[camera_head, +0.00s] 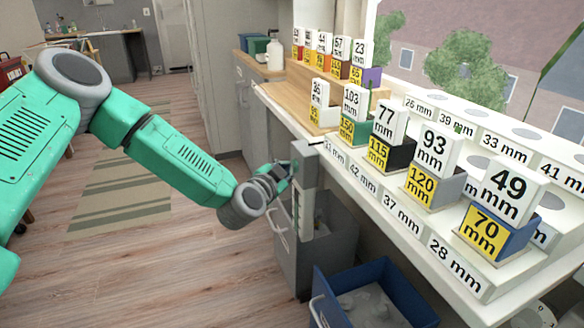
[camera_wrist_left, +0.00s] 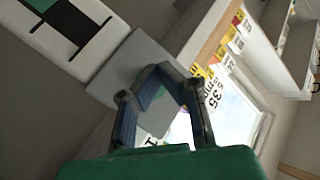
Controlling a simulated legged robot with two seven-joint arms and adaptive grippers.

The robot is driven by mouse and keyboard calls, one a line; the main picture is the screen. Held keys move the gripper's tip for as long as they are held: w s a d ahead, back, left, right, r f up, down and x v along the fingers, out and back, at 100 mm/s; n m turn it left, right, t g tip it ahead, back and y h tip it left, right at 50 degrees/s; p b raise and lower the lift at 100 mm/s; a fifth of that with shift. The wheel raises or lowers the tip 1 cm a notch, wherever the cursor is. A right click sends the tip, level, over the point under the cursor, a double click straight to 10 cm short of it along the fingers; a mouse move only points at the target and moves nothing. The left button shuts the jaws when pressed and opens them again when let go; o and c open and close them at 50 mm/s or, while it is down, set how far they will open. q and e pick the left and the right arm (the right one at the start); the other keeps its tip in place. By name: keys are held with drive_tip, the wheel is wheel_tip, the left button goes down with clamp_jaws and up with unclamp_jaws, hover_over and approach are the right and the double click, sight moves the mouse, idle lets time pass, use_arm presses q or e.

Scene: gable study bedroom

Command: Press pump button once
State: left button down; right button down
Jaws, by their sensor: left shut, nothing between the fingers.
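A grey block (camera_head: 305,160) with a white upright panel (camera_head: 307,212) stands at the near left end of the counter in the head view. In the left wrist view a grey block (camera_wrist_left: 125,68) fills the space behind my fingers, beside a white panel with green and black marks (camera_wrist_left: 75,30). I cannot tell which part is the pump button. My left gripper (camera_head: 286,173) is at the left side of the block, very close to it; contact is unclear. Its fingers (camera_wrist_left: 160,78) are shut and empty. My right gripper is not in view.
Numbered "mm" blocks stand on the white counter (camera_head: 450,270) to the right. A white bottle (camera_head: 275,55) stands further back. A grey bin (camera_head: 340,240) and a blue bin (camera_head: 395,290) are below the counter edge.

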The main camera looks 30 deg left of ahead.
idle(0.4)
use_arm(q)
drive_tip(key=shift+s+a+p, duration=0.5)
drive_tip(key=shift+s+p, duration=0.05)
drive_tip(key=shift+s, duration=0.15)
drive_tip(key=s+a+p, duration=0.2)
drive_tip(key=s+a, duration=0.1)
drive_tip(key=shift+s+a, duration=0.15)
drive_tip(key=shift+s, duration=0.25)
idle(0.6)
